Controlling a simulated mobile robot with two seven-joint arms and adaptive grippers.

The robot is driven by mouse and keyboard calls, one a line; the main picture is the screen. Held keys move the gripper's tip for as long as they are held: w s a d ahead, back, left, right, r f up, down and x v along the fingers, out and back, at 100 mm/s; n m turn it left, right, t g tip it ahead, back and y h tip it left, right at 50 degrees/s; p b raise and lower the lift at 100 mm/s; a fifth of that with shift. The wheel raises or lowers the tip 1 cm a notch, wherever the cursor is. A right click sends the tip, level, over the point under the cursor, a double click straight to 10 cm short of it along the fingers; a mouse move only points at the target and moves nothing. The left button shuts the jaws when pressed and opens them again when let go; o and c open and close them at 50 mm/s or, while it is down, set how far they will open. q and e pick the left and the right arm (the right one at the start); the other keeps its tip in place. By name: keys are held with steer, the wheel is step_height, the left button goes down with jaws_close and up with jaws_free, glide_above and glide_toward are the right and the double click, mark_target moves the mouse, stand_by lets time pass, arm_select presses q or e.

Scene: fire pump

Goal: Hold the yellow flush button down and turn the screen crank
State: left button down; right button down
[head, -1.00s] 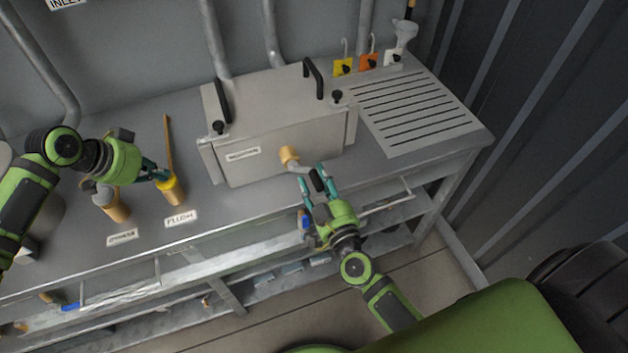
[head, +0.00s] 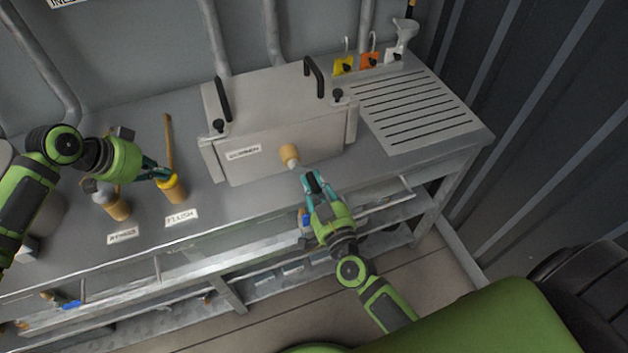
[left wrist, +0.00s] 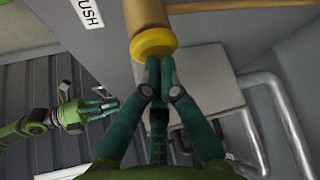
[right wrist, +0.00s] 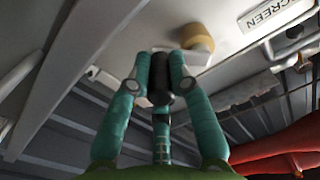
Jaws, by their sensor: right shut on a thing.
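The flush button is a tan cylinder with a yellow cap (head: 173,186), above the FLUSH label. My left gripper (head: 162,174) has its fingers together, with the tips at the yellow cap. In the left wrist view the fingertips (left wrist: 160,68) meet the yellow rim (left wrist: 153,42); how far the button is pressed I cannot tell. The screen crank has a tan hub (head: 289,154) on the front of the grey box. My right gripper (head: 312,180) is shut on its black handle, which shows between the fingers in the right wrist view (right wrist: 160,78). The fingers partly hide the crank.
A second tan cylinder (head: 116,206) stands left of the flush button. The grey box (head: 270,120) has black handles on its lid. Hanging tags (head: 368,62) and a slotted drain area (head: 415,110) are at the right. A shelf with rails lies below the bench.

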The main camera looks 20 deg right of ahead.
steer(key=m, duration=0.1)
steer(key=a+m, duration=0.1)
steer(key=m, duration=0.2)
steer(key=shift+a+f+m, duration=0.25)
steer(key=shift+f+m, duration=0.05)
steer(key=shift+f, duration=0.1)
steer(key=m, duration=0.1)
steer(key=a+m, duration=0.1)
steer(key=m, duration=0.1)
steer(key=a+m, duration=0.1)
steer(key=m, duration=0.1)
steer(key=shift+f, duration=0.1)
steer(key=m, duration=0.2)
steer(key=a+m, duration=0.1)
steer(key=m, duration=0.1)
steer(key=a+m, duration=0.1)
steer(key=m, duration=0.1)
steer(key=shift+r, duration=0.4)
steer(key=shift+a+r+m, duration=0.2)
steer(key=shift+r+m, duration=0.05)
steer(key=shift+m, duration=0.6)
steer(key=shift+a+r+m, duration=0.2)
steer(key=shift+a+m, duration=0.05)
steer(key=shift+m, duration=0.65)
steer(key=shift+a+r+m, duration=0.2)
steer(key=shift+r+m, duration=0.05)
steer(key=shift+m, duration=0.6)
